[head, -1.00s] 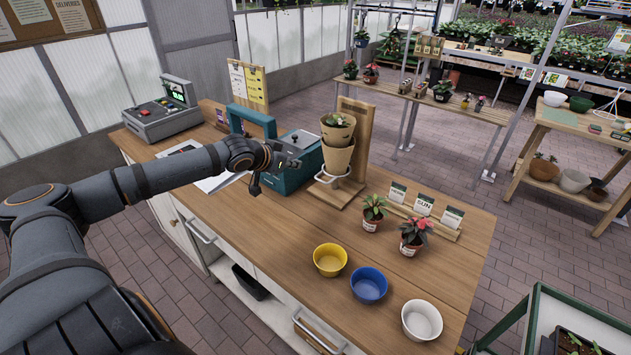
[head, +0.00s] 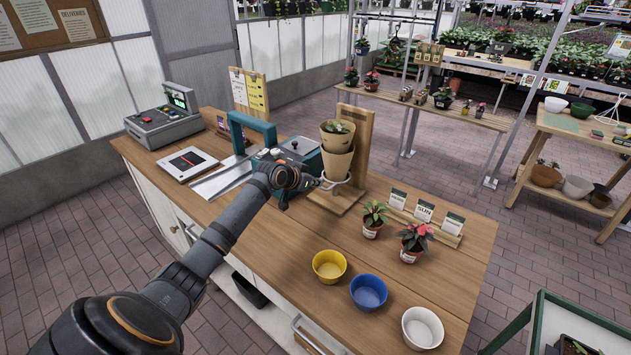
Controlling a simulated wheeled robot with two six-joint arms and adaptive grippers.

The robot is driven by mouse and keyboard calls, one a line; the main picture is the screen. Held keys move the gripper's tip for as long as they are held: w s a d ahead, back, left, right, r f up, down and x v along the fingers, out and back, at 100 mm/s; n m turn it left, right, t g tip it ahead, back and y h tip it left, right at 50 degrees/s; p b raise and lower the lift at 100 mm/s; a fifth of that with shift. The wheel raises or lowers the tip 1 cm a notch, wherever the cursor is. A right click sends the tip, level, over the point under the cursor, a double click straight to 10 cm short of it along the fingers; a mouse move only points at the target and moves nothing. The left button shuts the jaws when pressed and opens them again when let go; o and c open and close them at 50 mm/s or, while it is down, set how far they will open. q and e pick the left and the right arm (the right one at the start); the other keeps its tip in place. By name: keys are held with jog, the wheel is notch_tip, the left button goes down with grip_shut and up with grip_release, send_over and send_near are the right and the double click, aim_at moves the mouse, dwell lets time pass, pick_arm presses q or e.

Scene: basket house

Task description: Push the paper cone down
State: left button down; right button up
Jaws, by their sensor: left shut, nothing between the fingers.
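The tan paper cone (head: 337,164) sits upright in the metal ring of a wooden stand (head: 358,142) on the counter. My left gripper (head: 311,183) is at the left of the cone's lower end, close to the ring. It is shut and holds nothing. I cannot tell whether its fingertips touch the ring or cone. My right gripper is not in view.
A teal machine (head: 300,150) stands behind my left gripper. Yellow (head: 329,266), blue (head: 368,292) and white (head: 422,327) bowls line the counter's front right. Two potted plants (head: 412,243) and a seed packet rack (head: 424,220) stand right of the stand.

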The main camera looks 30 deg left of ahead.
pick_arm(q)
jog(key=shift+f, duration=0.3)
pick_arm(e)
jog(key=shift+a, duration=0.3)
